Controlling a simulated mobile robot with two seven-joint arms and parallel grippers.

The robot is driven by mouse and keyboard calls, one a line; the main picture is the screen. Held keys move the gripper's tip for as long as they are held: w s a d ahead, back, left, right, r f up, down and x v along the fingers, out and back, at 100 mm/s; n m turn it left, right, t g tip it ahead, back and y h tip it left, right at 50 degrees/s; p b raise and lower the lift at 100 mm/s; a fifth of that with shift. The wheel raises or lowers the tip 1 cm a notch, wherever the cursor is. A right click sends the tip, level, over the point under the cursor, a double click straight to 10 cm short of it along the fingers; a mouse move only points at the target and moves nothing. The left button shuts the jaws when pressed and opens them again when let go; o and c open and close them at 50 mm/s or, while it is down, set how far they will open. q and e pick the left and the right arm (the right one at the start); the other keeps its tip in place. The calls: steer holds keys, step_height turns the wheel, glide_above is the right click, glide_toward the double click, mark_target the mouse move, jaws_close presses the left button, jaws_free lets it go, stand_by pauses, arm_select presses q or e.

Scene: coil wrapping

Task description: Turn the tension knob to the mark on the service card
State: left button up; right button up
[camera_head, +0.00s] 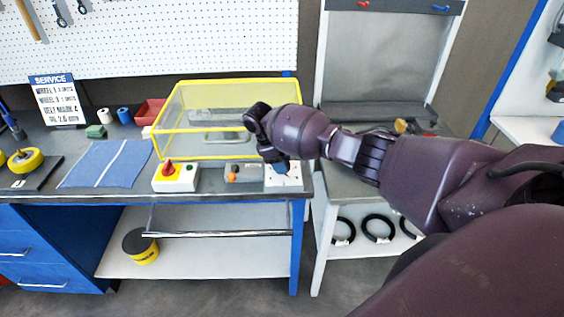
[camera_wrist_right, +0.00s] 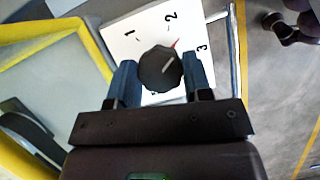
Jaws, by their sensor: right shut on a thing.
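The tension knob (camera_wrist_right: 160,68) is black with a light line on top. It sits on a white dial plate (camera_wrist_right: 127,45) with the numbers 1, 2 and 3. A red pointer (camera_wrist_right: 176,44) shows beside the knob, between 2 and 3 and nearer 2. My right gripper (camera_wrist_right: 160,75) is shut on the knob, one finger on each side. In the head view, my right gripper (camera_head: 281,166) reaches down over the dial plate (camera_head: 287,181) and hides the knob. The service card (camera_head: 57,99) stands at the back left; its small lines are hard to read. My left gripper is not in view.
A yellow-framed clear guard (camera_head: 165,148) stands just behind and left of the dial. A blue cloth (camera_head: 108,166) lies farther left.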

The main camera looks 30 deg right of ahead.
stand_by(0.5)
steer(key=o, duration=0.9)
steer(key=v, duration=1.1)
steer(key=shift+b, duration=0.45)
steer(key=shift+w+d+f, duration=0.1)
